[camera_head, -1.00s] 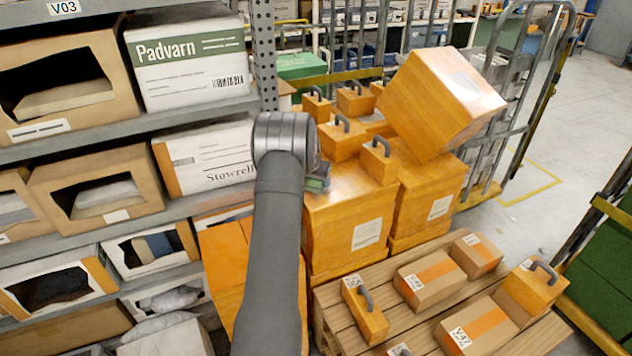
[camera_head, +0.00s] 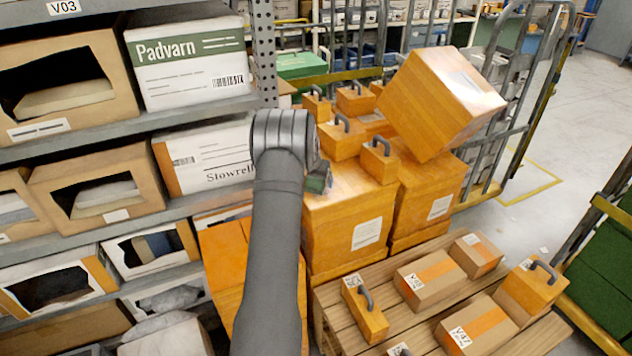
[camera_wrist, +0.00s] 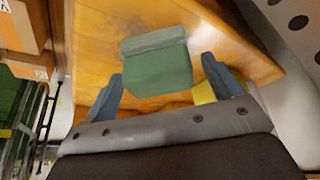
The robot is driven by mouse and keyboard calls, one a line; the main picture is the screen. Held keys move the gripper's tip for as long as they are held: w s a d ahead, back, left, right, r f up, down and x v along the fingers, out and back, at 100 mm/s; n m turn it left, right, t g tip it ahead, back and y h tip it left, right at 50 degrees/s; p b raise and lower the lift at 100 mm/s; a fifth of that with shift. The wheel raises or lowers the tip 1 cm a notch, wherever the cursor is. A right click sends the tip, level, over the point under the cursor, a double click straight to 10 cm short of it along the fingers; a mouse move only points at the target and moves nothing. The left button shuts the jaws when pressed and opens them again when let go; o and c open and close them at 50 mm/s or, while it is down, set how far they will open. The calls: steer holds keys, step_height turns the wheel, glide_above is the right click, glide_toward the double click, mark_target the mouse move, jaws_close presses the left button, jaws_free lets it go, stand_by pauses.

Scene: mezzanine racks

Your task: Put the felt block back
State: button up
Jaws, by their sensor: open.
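A green block, which looks like the felt block (camera_wrist: 157,68), sits in the middle of the wrist view over the orange top of a box. It has a greyer green strip along its far edge. My gripper (camera_wrist: 160,88) is open, with one blue-grey finger on each side of the block's near part. I see gaps between the fingers and the block, so it does not look gripped. In the head view my arm hides most of the gripper. Only a small green patch (camera_head: 319,182) shows beside my wrist, at the edge of the orange box top (camera_head: 345,195).
Shelves with cartons, including a Padvarn box (camera_head: 190,62), stand close on the left beside a perforated upright (camera_head: 263,50). Orange boxes with grey handles stand behind, and a large tilted orange box (camera_head: 440,105) leans at right. A pallet (camera_head: 335,310) holds cartons in front.

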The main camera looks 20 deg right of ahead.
steer(key=v, duration=1.1)
steer(key=shift+f, duration=0.15)
steer(key=x, duration=1.2)
steer(key=shift+f, duration=0.1)
steer(key=shift+r, duration=1.25)
